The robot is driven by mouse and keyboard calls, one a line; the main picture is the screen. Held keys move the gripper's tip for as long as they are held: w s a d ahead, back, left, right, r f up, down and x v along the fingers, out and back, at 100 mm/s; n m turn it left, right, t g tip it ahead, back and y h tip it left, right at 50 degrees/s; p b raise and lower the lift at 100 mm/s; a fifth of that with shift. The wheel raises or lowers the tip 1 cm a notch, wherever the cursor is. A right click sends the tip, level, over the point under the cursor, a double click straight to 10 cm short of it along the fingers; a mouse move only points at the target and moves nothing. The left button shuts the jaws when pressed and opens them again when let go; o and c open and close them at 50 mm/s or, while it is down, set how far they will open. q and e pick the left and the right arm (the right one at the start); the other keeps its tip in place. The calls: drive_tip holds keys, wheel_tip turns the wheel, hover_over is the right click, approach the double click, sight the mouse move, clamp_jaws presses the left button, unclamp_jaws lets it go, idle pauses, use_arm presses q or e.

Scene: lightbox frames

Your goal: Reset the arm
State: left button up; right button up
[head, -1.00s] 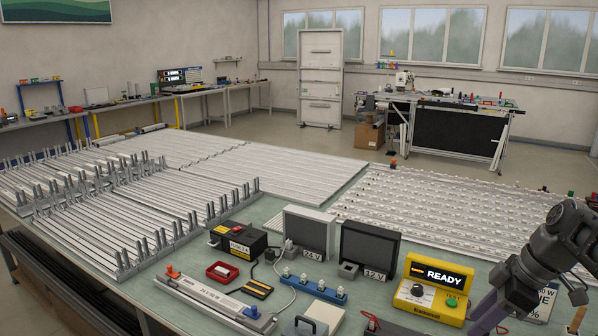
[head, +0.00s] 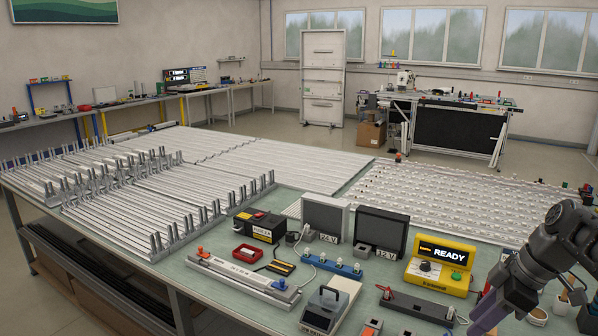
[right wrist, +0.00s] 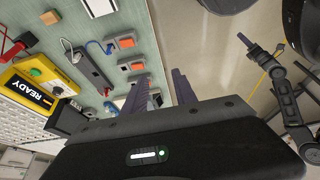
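My right arm enters the head view at the lower right, over the bench's right end. Its gripper (head: 488,312) has purple fingers that reach the bottom of the picture. My left gripper does not show in the head view.
The green bench top (head: 225,283) holds a yellow READY box (head: 440,268), two dark-faced boxes marked 24 V (head: 325,222) and 12 V (head: 381,229), a black power unit (head: 258,226) and racks of metal strips (head: 150,205). Bare floor (head: 345,148) lies behind the bench.

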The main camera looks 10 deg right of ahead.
drive_tip(key=a+f+m+g, duration=0.1)
drive_tip(key=a+f+m, duration=0.35)
drive_tip(key=f, duration=1.05)
drive_tip(key=a+f+m+g, duration=0.15)
drive_tip(key=a+f, duration=0.65)
drive_tip(key=f, duration=0.8)
drive_tip(key=s+a+f+m, duration=0.4)
drive_tip(key=s+a+f, duration=0.6)
drive_tip(key=f, duration=0.2)
drive_tip(key=s+a+f+m, duration=0.35)
drive_tip(key=s+a, duration=0.55)
drive_tip(key=s, duration=0.4)
use_arm(q)
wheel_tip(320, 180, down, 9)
drive_tip(key=b, duration=1)
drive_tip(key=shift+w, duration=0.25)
use_arm(e)
drive_tip(key=w+a+f+n, duration=0.1)
drive_tip(key=w+a+f, duration=0.1)
drive_tip(key=w+f, duration=0.2)
wheel_tip(320, 180, down, 4)
drive_tip(key=shift+w+r+y, duration=0.2)
drive_tip(key=shift+w+y, duration=0.1)
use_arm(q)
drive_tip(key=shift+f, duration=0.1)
use_arm(e)
drive_tip(key=shift+a+t, duration=0.1)
drive_tip(key=shift+t, duration=0.15)
